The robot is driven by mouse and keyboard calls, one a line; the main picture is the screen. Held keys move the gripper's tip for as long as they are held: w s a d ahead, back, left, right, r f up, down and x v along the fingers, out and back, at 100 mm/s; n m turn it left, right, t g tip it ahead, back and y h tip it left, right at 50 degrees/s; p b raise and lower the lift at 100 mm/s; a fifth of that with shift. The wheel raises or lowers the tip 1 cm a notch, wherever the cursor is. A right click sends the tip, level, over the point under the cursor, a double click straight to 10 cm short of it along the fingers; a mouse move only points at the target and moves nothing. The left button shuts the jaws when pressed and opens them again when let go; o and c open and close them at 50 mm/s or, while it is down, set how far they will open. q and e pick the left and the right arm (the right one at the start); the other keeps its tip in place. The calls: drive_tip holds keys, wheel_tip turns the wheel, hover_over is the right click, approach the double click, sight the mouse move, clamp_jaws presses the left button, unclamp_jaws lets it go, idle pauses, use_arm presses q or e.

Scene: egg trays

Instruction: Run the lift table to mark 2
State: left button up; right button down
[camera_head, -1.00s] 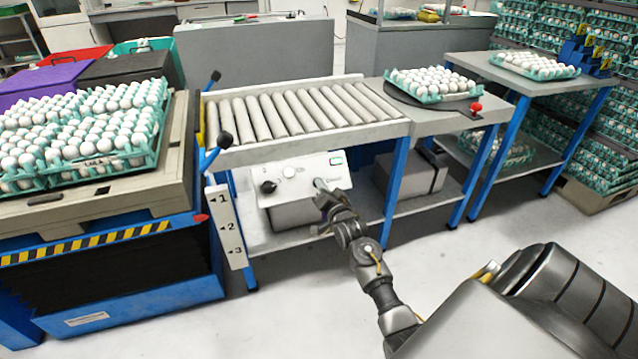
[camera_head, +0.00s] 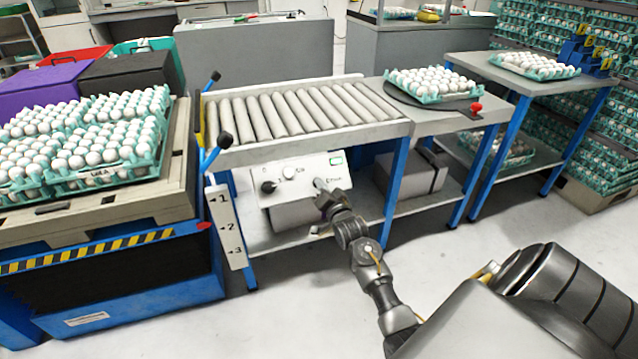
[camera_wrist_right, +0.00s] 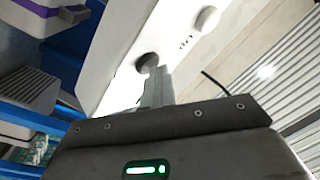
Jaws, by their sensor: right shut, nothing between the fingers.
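The lift table (camera_head: 110,215) stands at the left, bearing a pallet with several trays of white eggs (camera_head: 85,140). Its red pointer (camera_head: 204,226) is about level with 2 on the white mark strip (camera_head: 226,227). The white control panel (camera_head: 300,178) under the roller conveyor has a black knob (camera_head: 269,187), a white knob (camera_head: 289,172) and a green display (camera_head: 337,160). My right gripper (camera_head: 322,188) is shut and empty at the panel's right part. In the right wrist view its fingertips (camera_wrist_right: 156,78) are at a dark round button (camera_wrist_right: 147,62), seemingly touching it. My left gripper is out of view.
The roller conveyor (camera_head: 300,112) stands right of the lift table. A turntable with an egg tray (camera_head: 432,84) and another table with a tray (camera_head: 535,66) continue to the right. A grey box (camera_head: 410,176) is on the lower shelf. The floor in front is clear.

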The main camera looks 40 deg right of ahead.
idle(0.9)
drive_tip(key=shift+s+a+r+p, duration=0.25)
drive_tip(key=shift+s+r+p, duration=0.4)
drive_tip(key=shift+p, duration=0.55)
drive_tip(key=s+r+p, duration=0.1)
drive_tip(key=p, duration=0.1)
drive_tip(key=s+a+r+p, duration=0.1)
drive_tip(key=s+r+p, duration=0.1)
drive_tip(key=p, duration=0.1)
drive_tip(key=shift+s+a+r+p, duration=0.1)
drive_tip(key=shift+s+r+p, duration=0.05)
drive_tip(key=shift+s+p, duration=0.15)
idle(0.4)
